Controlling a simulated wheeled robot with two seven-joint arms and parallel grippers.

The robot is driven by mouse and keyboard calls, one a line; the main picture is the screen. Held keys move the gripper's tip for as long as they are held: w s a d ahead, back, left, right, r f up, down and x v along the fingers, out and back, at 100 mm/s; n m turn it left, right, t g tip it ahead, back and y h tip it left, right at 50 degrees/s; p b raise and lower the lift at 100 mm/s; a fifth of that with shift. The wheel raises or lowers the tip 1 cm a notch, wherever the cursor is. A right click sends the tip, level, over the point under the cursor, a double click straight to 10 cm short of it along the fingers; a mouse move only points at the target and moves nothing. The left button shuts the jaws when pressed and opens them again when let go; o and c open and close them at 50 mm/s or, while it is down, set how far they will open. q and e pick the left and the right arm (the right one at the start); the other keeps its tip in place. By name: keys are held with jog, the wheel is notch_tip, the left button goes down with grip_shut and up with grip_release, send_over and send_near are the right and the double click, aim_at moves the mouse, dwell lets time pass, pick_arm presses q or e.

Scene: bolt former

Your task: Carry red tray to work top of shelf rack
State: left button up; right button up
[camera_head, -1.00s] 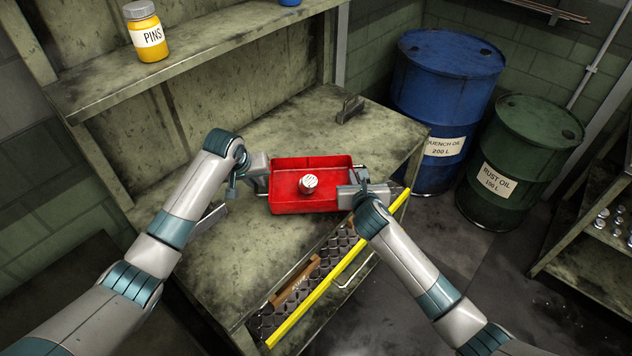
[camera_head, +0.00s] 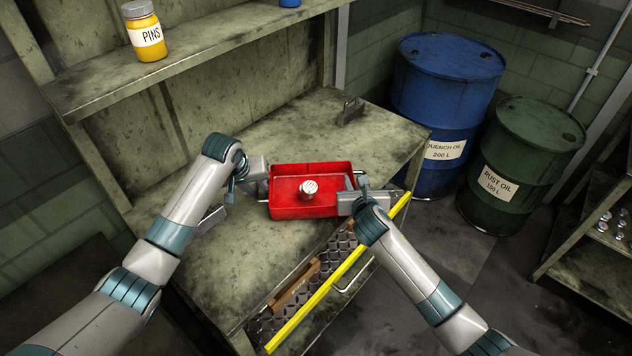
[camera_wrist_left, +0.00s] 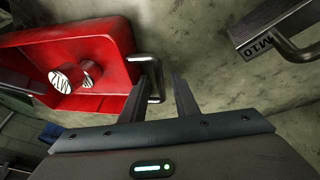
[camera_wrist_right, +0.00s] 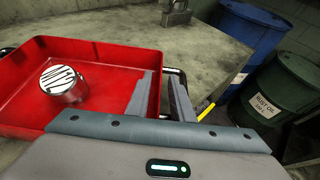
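The red tray (camera_head: 290,212) is level over the front part of the shelf rack's work top (camera_head: 255,235), low down; I cannot tell whether its underside touches. It also shows in the left wrist view (camera_wrist_left: 105,42) and right wrist view (camera_wrist_right: 110,55). A silvery round piece (camera_head: 308,188) stands inside it. My left gripper (camera_head: 264,172) is at the tray's left handle (camera_wrist_left: 157,78), fingers on both sides of the bar, visibly apart. My right gripper (camera_head: 345,199) is at the right handle (camera_wrist_right: 183,80), with its fingers also apart there.
A metal block marked M10 (camera_wrist_left: 262,38) lies beside the left gripper. Another metal block (camera_head: 350,110) stands at the back right. Blue (camera_head: 440,90) and green (camera_head: 520,165) drums stand to the right.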

pick_arm(q)
jog(key=v, duration=1.1)
jog(key=shift+r, duration=0.15)
pick_arm(e)
jog(key=shift+s, duration=0.15)
pick_arm(q)
jog(key=shift+s, duration=0.1)
pick_arm(e)
jog(key=v, duration=1.1)
jog(key=shift+s+r, duration=0.15)
jog(key=shift+s, duration=0.25)
